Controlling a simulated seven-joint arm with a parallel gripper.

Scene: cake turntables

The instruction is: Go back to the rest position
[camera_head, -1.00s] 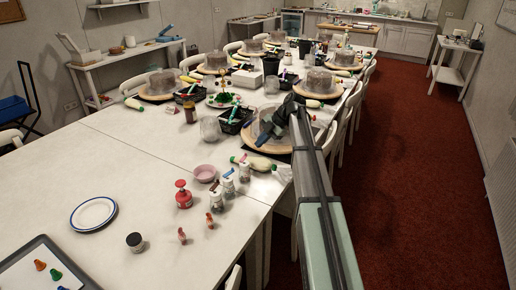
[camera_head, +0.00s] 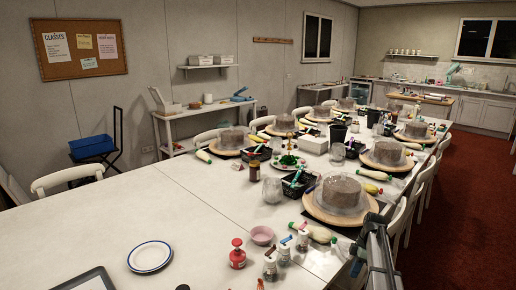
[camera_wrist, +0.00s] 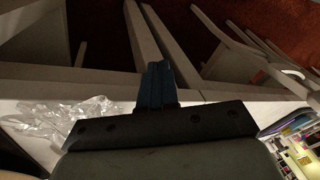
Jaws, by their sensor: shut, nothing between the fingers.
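My gripper shows in the wrist view (camera_wrist: 158,68) with its dark fingers together and nothing between them. Beyond the fingers are the pale table edge, chair parts and the red floor. In the head view my arm stands at the lower right, by the table's right edge. The gripper end there (camera_head: 357,264) is small and dark, in front of the nearest turntable and apart from it. That wooden turntable (camera_head: 318,211) carries a brown cake (camera_head: 341,192) under a clear cover.
Chairs (camera_head: 398,221) line the table's right side, close to my arm. A red-topped bottle (camera_head: 237,254), small jars (camera_head: 270,268), a pink bowl (camera_head: 262,235) and a plate (camera_head: 150,257) stand near. The near-left tabletop (camera_head: 95,225) is clear.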

